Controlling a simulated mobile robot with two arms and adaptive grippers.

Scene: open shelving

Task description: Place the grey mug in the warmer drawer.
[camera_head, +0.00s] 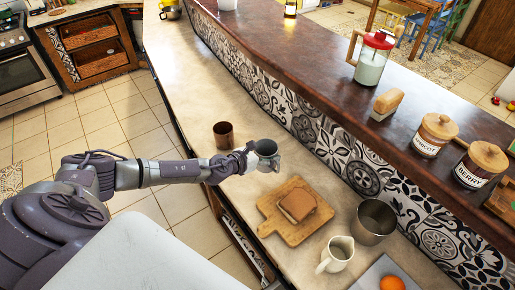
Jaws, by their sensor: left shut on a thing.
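The grey mug (267,153) is at the end of my left arm, over the light worktop. My left gripper (249,157) is shut on the mug and covers its left side. The mug looks roughly upright; whether it touches the worktop I cannot tell. My right gripper is not in view. I cannot make out a warmer drawer for certain; a front with openings shows below the worktop edge (238,232).
A brown cup (223,135) stands left of the mug. A wooden board (270,224) with bread, a metal pot (373,222) and a white jug (337,254) stand nearer. A raised dark ledge (318,58) borders the worktop.

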